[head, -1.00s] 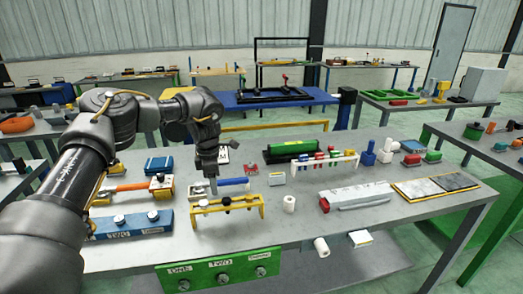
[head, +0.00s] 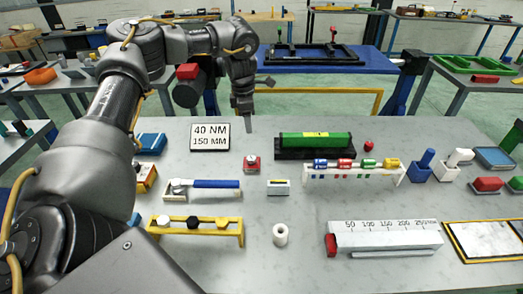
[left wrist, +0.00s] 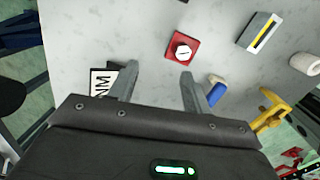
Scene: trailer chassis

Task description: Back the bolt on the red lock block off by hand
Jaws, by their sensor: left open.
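The small red lock block (head: 251,167) sits on the grey table, with a round silver bolt head on top. In the left wrist view the red block (left wrist: 171,57) and its pale bolt head (left wrist: 182,51) lie just beyond the fingertips, roughly in line with the gap. My left gripper (head: 247,128) points down, above and behind the block in the head view, apart from it. In the left wrist view the left gripper (left wrist: 160,70) is open with nothing between its fingers. My right gripper is in neither view.
A "40 NM 150 MM" sign (head: 210,137) stands left of the block. A blue-handled tool (head: 202,184), a yellow rack (head: 195,232), a white cylinder (head: 280,235) and a small grey box (head: 278,188) are nearer. A green bar (head: 316,140) lies right.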

